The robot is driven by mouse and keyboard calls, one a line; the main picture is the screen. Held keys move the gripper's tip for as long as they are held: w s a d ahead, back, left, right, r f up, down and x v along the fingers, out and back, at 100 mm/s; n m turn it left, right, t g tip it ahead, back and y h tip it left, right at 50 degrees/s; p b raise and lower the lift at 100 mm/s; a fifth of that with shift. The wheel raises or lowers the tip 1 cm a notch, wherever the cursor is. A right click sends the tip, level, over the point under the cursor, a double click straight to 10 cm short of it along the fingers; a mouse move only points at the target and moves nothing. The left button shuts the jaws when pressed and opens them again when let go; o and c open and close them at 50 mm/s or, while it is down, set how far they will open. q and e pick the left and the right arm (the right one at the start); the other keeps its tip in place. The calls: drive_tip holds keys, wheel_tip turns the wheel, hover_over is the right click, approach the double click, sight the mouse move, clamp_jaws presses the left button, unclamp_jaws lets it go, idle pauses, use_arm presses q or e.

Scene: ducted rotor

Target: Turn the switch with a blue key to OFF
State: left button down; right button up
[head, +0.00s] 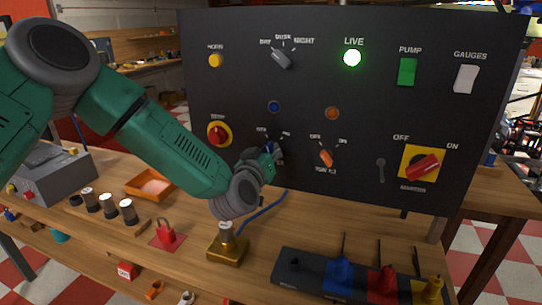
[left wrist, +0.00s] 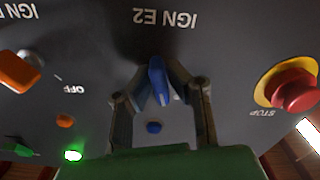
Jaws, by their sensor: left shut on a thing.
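The switch with the blue key (head: 269,147) is on the black upright panel (head: 345,85), low and left of its middle, mostly hidden by my left gripper (head: 266,160) in the head view. In the left wrist view, which is upside down, the blue key (left wrist: 157,82) stands between the two fingers of my left gripper (left wrist: 160,92), under the "IGN E2" lettering. The gripper is shut on the key. The mark the key points to cannot be read clearly. My right gripper is not in view.
An orange-key switch (head: 326,157) sits just right, and a red stop button (head: 217,133) left. A red rotary isolator (head: 423,167) is at lower right. The green LIVE lamp (head: 352,58) is lit.

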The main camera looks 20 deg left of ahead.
use_arm(q)
drive_tip(key=shift+f+n+b, duration=0.15)
drive_tip(key=shift+n+b, duration=0.75)
drive_tip(key=shift+n, duration=1.4)
drive_tip(key=c, duration=1.6)
unclamp_jaws()
drive_tip(key=shift+c, duration=0.2)
drive_tip(key=shift+o, duration=0.2)
drive_tip(key=shift+a, duration=0.1)
